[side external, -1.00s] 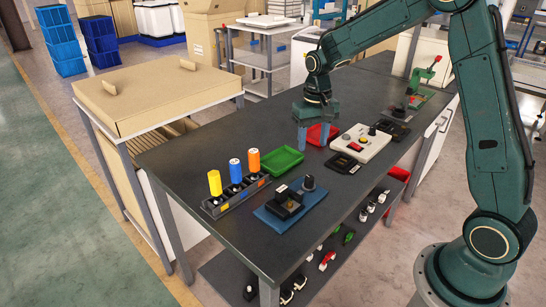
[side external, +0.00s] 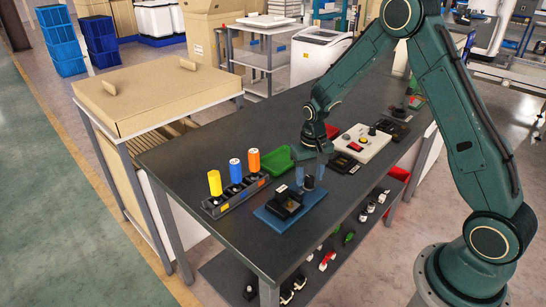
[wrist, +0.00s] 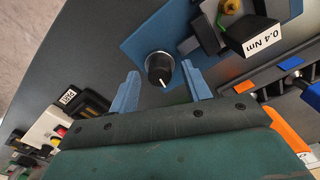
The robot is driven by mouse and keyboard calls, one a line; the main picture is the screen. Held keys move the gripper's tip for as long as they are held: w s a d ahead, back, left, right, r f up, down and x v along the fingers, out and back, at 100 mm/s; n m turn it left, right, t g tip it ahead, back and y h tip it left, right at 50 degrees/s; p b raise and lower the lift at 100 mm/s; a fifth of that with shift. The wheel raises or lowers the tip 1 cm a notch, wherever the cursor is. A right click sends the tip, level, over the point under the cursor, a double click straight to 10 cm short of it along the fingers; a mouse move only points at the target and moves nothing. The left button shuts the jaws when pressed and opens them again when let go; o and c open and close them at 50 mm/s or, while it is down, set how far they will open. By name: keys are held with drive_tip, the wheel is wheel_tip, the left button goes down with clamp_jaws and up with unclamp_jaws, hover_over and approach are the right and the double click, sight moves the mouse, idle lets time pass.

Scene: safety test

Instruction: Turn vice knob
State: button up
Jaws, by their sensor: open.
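The vice knob (wrist: 159,69) is a black round knob with a white pointer line, on a blue base plate (wrist: 140,45). The black vice (side external: 285,205) stands beside it on the same plate, with a "0.4 Nm" label in the wrist view. My gripper (wrist: 165,88) is open, with its two blue fingers on either side of the knob and apart from it in the wrist view. In the side external view my gripper (side external: 310,178) is low over the plate at the knob (side external: 309,183), which its fingers partly hide. I cannot tell the exact height gap.
A rack with yellow, blue and orange cylinders (side external: 236,170) stands left of the plate. A green tray (side external: 277,160) lies behind. A white control box (side external: 361,143) and a black device (side external: 343,163) are to the right. The dark table's front left is clear.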

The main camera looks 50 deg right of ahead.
drive_tip(key=shift+f, duration=0.8)
drive_tip(key=c, duration=1)
